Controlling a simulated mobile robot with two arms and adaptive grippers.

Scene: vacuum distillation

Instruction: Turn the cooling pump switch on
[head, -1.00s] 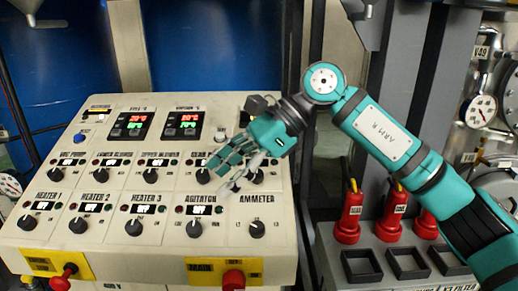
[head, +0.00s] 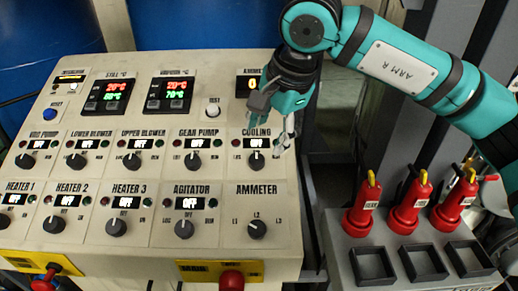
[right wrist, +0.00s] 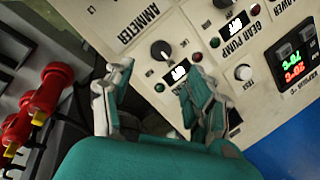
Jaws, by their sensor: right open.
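The cooling pump switch (head: 257,161) is a black rotary knob with a white pointer, at the right end of the upper knob row. Its pointer is up and the display (head: 257,143) above it reads OFF. My right gripper (head: 272,130) is just above and right of this knob, over the panel's right edge, apparently not touching it. In the right wrist view the knob (right wrist: 160,50) lies just beyond the spread fingers of my right gripper (right wrist: 156,82), with nothing between them. The fingers partly hide the panel around the cooling label. My left gripper is not in view.
The sloped panel (head: 130,180) has several other knobs close by, including gear pump (head: 193,161) and ammeter (head: 257,230). A red main switch (head: 231,281) sticks out below. Red-handled tools (head: 408,203) stand in a grey rack at right.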

